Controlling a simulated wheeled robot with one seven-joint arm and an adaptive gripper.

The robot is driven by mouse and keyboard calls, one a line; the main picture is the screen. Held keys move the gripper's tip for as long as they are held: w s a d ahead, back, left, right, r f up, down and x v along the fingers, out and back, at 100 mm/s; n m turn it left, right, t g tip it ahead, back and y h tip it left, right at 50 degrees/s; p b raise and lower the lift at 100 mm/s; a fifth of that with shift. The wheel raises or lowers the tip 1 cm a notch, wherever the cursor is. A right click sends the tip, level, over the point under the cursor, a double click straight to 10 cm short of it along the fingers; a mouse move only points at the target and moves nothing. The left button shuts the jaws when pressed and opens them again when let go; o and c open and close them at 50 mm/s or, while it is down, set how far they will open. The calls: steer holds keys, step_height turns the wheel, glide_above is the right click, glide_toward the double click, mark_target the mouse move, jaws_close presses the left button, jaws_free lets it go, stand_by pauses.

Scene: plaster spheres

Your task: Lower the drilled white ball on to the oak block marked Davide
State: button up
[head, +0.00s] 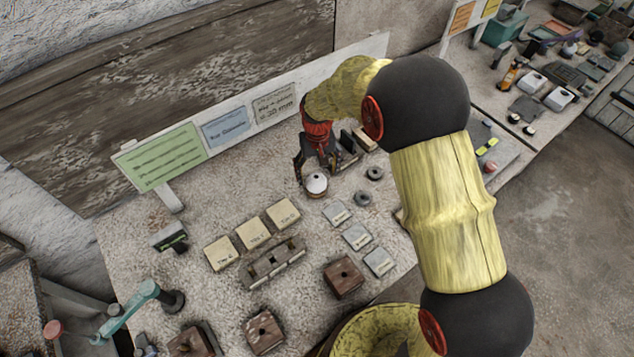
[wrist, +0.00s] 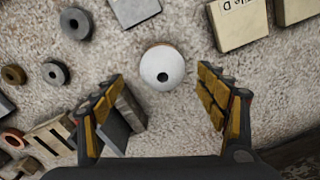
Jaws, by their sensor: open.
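The drilled white ball (wrist: 155,62) shows in the wrist view with a dark hole near its middle and a thin brownish rim around part of its edge. In the head view the ball (head: 316,184) sits low at my gripper, with something brownish under it. My gripper (wrist: 160,76) is open, one finger on each side of the ball, with clear gaps between. Brown wooden blocks stand at the table's front: one at right (head: 343,278), one in the middle (head: 263,332), one at left (head: 193,341). I cannot read a name on any of them.
Pale labelled tiles (head: 251,235) lie in a row beside a dark slotted rack (head: 273,264). Grey square plates (head: 357,236) and dark rings (head: 362,198) lie right of the ball. A sign board (head: 225,129) lines the back. Speckled tabletop between is bare.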

mark_target(316, 180)
step_height(316, 180, down, 4)
steer(key=shift+a+f+b, duration=0.15)
steer(key=shift+b, duration=0.2)
steer(key=shift+c, duration=1)
steer(key=c, duration=1.1)
steer(key=shift+c, duration=0.3)
